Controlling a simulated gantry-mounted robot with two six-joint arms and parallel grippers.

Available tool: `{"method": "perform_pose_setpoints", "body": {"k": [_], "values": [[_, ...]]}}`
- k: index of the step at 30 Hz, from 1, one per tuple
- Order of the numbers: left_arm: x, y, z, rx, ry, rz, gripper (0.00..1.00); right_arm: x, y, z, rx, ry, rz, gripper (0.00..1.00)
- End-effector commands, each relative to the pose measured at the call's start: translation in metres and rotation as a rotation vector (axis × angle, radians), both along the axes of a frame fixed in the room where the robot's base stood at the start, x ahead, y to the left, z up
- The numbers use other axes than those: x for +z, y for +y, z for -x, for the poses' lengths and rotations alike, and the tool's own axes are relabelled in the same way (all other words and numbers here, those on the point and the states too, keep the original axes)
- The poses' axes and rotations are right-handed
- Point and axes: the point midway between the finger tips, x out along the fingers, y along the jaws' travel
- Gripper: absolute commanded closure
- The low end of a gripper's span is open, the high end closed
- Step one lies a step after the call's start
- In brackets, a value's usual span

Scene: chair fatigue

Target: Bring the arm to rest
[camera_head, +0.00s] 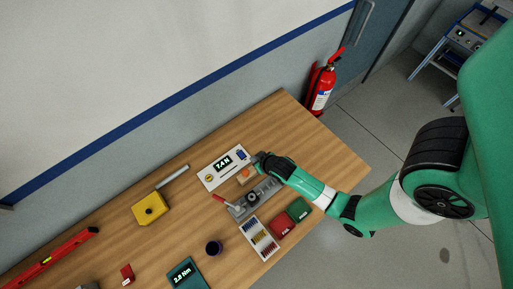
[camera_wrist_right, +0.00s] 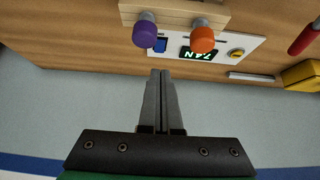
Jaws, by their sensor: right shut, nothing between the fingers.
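My right arm comes in from the right in the head view, reaching over the table's right part. My right gripper (camera_head: 257,158) is close to a white panel with a lit display (camera_head: 212,178). In the right wrist view the fingers (camera_wrist_right: 162,72) are pressed together with nothing between them. Their tips point towards a wooden block (camera_wrist_right: 180,10) that carries a purple knob (camera_wrist_right: 146,30) and an orange knob (camera_wrist_right: 202,37). The tips appear apart from both knobs. The white panel also shows behind the knobs (camera_wrist_right: 225,62). My left gripper is in neither view.
A grey fixture with a red lever (camera_head: 238,211), a sorting tray (camera_head: 262,240), a red box (camera_head: 282,225) and a green box (camera_head: 299,209) crowd the arm. A yellow box (camera_head: 151,208) and dark cup (camera_head: 213,248) stand left. The table's right corner (camera_head: 310,137) is bare.

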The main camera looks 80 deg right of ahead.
Motion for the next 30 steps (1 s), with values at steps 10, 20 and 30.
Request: {"method": "perform_pose_setpoints", "body": {"k": [10, 20, 30], "values": [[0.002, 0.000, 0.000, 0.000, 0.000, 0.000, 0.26, 0.009, 0.007, 0.010, 0.001, 0.000, 0.000, 1.00], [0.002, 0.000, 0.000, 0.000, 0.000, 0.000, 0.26, 0.009, 0.007, 0.009, 0.000, 0.000, 0.000, 1.00], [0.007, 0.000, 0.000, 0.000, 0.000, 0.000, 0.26, 0.061, 0.012, -0.062, 0.083, -0.121, 0.046, 1.00]]}}
